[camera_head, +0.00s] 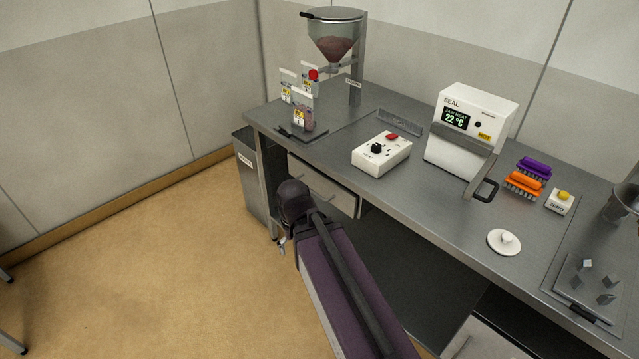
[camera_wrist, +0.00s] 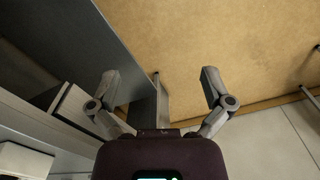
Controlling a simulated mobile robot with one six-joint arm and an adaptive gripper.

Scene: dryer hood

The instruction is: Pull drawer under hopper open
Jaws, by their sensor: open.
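The drawer (camera_head: 328,192) is a light grey front set under the worktop, below and to the right of the hopper (camera_head: 335,45), which holds reddish-brown material. My arm covers part of the drawer front, and I cannot tell whether it stands slightly out. My gripper is mostly hidden behind my arm in the head view, low in front of the drawer. In the wrist view my gripper (camera_wrist: 161,82) has its two fingers spread wide with nothing held between them. Pale panels (camera_wrist: 62,112) lie to its left, but I cannot make out a handle there.
A grey bin (camera_head: 250,172) stands at the left end of the worktop (camera_head: 350,118). On top are several pouches (camera_head: 303,110), a white control box (camera_head: 381,154), a sealing machine (camera_head: 467,125) and brushes (camera_head: 524,181).

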